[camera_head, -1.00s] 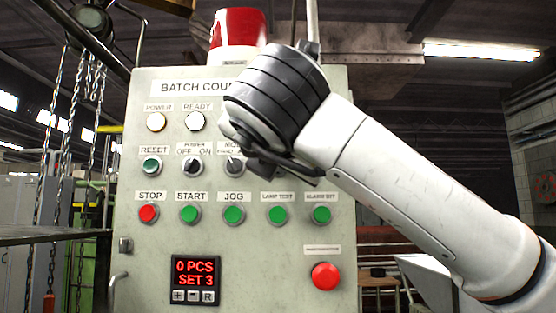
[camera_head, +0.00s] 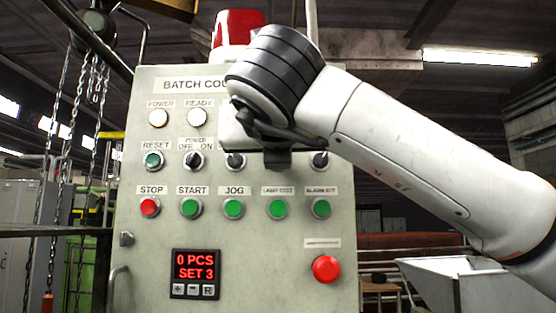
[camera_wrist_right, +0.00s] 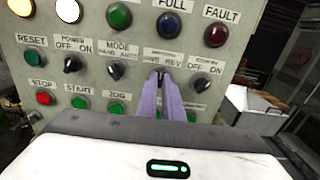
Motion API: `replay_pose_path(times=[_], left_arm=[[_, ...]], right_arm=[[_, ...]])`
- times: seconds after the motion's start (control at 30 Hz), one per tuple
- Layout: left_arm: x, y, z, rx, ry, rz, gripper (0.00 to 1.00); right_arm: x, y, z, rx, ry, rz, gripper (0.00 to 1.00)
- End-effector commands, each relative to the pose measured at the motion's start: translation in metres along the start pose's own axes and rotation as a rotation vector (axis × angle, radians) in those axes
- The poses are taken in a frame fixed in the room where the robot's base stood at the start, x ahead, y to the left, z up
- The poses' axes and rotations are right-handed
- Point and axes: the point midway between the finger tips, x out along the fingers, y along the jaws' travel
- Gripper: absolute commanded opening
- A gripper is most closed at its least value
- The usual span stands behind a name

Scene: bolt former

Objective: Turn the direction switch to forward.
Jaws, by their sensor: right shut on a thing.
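The direction switch (camera_wrist_right: 160,73) is the dark knob under the small plate ending in "REV" (camera_wrist_right: 165,58) in the right wrist view. Only a little of it shows between the fingertips. My right gripper (camera_wrist_right: 161,80) reaches up to the panel, its two pale purple fingers close together on the knob. Which way the knob points cannot be told. In the head view my right wrist and hand (camera_head: 277,150) cover this switch. My left gripper is in neither current view.
The mode switch (camera_wrist_right: 117,71) is just left of my fingers and the counter switch (camera_wrist_right: 202,85) just right. Green buttons (camera_head: 278,208) lie below. A red mushroom button (camera_head: 326,269) is at the panel's lower right. The display (camera_head: 194,266) reads 0 PCS, SET 3.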

Motion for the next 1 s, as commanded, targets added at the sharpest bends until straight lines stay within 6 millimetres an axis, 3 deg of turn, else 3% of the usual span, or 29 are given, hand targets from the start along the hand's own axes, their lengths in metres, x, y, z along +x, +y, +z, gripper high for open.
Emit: replay_pose_path(times=[0.5, 1.0], left_arm=[[0.0048, 0.0012, 0.0035, 0.001, -0.003, 0.002, 0.0], [0.0057, 0.0007, 0.0017, 0.0, 0.002, 0.001, 0.0]], right_arm=[[-0.0002, 0.0005, 0.0011, -0.4, -0.003, -0.001, 0.0], [-0.0001, 0.0008, 0.0012, -0.518, -0.003, -0.001, 0.0]])
